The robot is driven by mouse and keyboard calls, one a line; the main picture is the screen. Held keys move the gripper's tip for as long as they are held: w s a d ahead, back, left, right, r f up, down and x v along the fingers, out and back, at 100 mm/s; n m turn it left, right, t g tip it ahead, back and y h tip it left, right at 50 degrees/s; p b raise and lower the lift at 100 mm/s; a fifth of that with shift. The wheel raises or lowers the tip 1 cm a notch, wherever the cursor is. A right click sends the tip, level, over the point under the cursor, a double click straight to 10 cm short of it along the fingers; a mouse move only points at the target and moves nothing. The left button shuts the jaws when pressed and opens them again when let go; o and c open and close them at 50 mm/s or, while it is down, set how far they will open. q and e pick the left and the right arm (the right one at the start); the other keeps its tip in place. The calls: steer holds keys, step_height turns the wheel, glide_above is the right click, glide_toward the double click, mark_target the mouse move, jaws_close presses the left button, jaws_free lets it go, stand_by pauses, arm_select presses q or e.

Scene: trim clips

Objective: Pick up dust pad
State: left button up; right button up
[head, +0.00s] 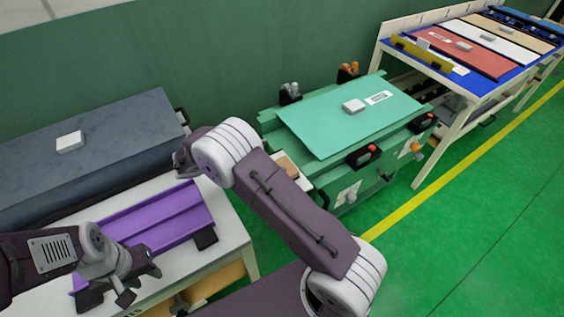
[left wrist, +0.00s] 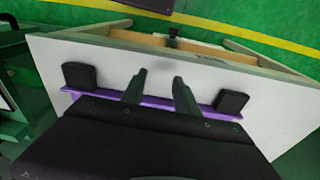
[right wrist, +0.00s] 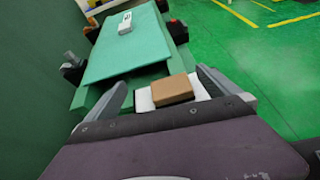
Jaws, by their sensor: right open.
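The right gripper's fingers are hidden in the head view. My left gripper (head: 142,284) is open over the purple trim (head: 165,222) on the white table. Its fingers (left wrist: 158,88) show apart and empty near the trim's edge.
A teal panel (head: 325,120) on the cart carries a white block (head: 354,105). Another white block (head: 70,142) lies on the grey-blue panel (head: 110,150) at left. Black-and-orange clamps stand around the cart.

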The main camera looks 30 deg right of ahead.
arm_select(q)
steer(key=shift+s+a+f+b, duration=0.1)
steer(key=shift+s+f+b, duration=0.15)
steer(key=shift+f, duration=0.25)
steer(key=shift+s+f+b, duration=0.15)
steer(key=shift+f+b, duration=0.15)
steer(key=shift+f, duration=0.15)
steer(key=shift+s+r, duration=0.1)
steer(key=shift+s, duration=0.15)
steer(key=shift+w+f, duration=0.2)
steer(key=shift+f, duration=0.05)
arm_select(e)
steer(key=shift+n+t, duration=0.3)
steer(key=shift+n, duration=0.3)
steer(key=f, duration=0.2)
steer(key=s+f, duration=0.1)
steer(key=d+f, duration=0.1)
steer(key=f, duration=0.1)
steer(key=shift+s+f, duration=0.2)
steer(key=shift+f, duration=0.15)
steer(key=shift+d, duration=0.1)
arm_select(q)
steer(key=shift+f+b, duration=0.35)
steer(key=shift+b, duration=0.2)
arm_select(e)
steer(key=x, duration=0.5)
steer(key=shift+w+f, duration=0.15)
steer(key=shift+w, duration=0.1)
